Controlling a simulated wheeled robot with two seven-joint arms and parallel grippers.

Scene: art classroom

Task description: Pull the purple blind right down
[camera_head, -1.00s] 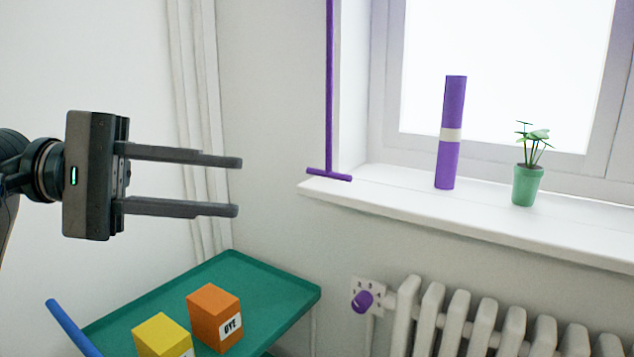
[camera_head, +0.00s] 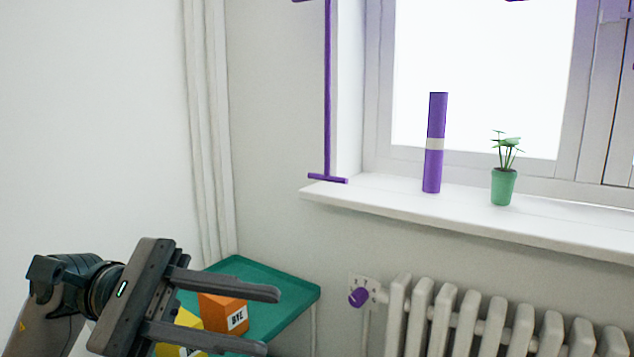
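A thin purple rod (camera_head: 327,95) with a short crossbar handle (camera_head: 327,178) at its lower end hangs beside the left of the window, just above the sill's left end. Only a small purple piece (camera_head: 515,1) shows at the top edge over the window; the rest of the blind is out of view. My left gripper (camera_head: 272,321) is open and empty, low at the left in front of the green table, well below and left of the handle. My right gripper is out of view.
A purple tube (camera_head: 435,150) with a pale band and a green potted plant (camera_head: 503,185) stand on the white sill (camera_head: 400,205). A radiator (camera_head: 470,320) and purple knob (camera_head: 358,297) are below. The green table (camera_head: 270,270) holds an orange box (camera_head: 222,312) and a yellow box (camera_head: 188,320).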

